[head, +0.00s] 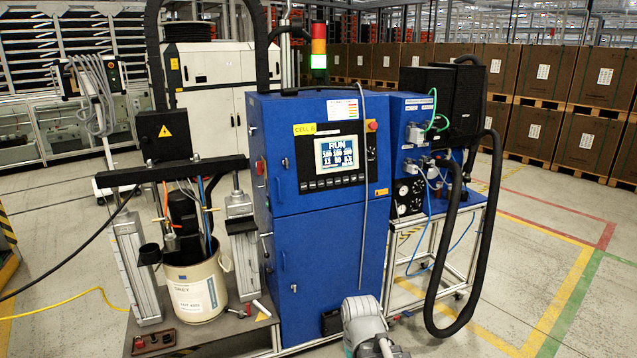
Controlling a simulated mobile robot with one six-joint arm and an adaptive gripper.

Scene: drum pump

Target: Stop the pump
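The pump's blue cabinet (325,255) stands in the middle of the head view. Its screen (337,153) reads RUN above rows of figures, with a row of buttons (340,181) below. A red button (372,126) sits to the upper right of the screen. The stack light (318,62) on top glows green at its bottom. On the left, a cream drum (196,288) stands under the pump frame's crossbar (170,172). A grey rounded part of my arm shows at the bottom centre, in front of the cabinet. My gripper is not visible.
A small control box (153,341) with a red button lies at the front left of the base plate. A black hose (436,290) loops down at the right from a wheeled frame. A yellow cable (60,303) crosses the floor. The floor at the right front is clear.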

